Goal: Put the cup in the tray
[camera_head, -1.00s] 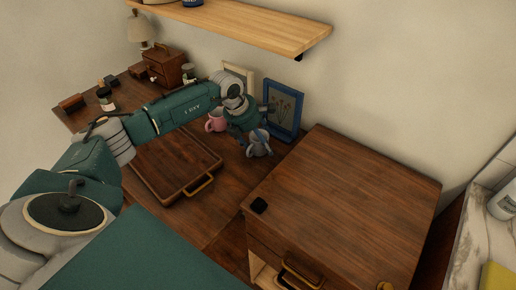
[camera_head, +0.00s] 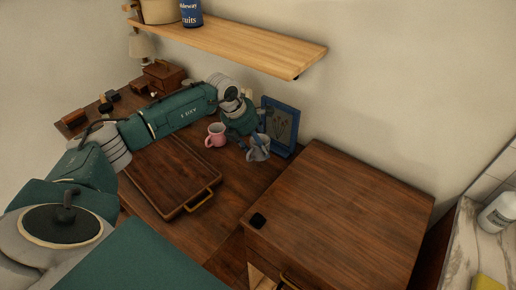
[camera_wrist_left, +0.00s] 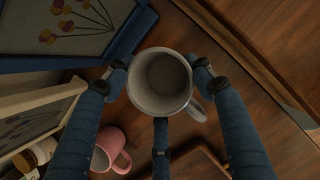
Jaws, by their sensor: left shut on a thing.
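A pale grey cup (camera_head: 258,151) is held by my left gripper (camera_wrist_left: 162,82) on the wooden desk's right side, in front of a blue picture frame. In the left wrist view the cup (camera_wrist_left: 160,105) is seen from above, upright and empty, its handle at lower right. Blue fingers close around its wall from several sides. In the head view I cannot tell whether its base touches the desk. The brown wooden tray (camera_head: 170,172), with a brass handle, lies to the left of the cup and is empty. My right gripper is not in view.
A pink mug (camera_head: 216,134) stands just left of the held cup, beyond the tray. The blue picture frame (camera_head: 281,125) stands close behind. A tall wooden cabinet (camera_head: 340,205) rises at right. A wooden shelf (camera_head: 240,40) overhangs the back wall.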

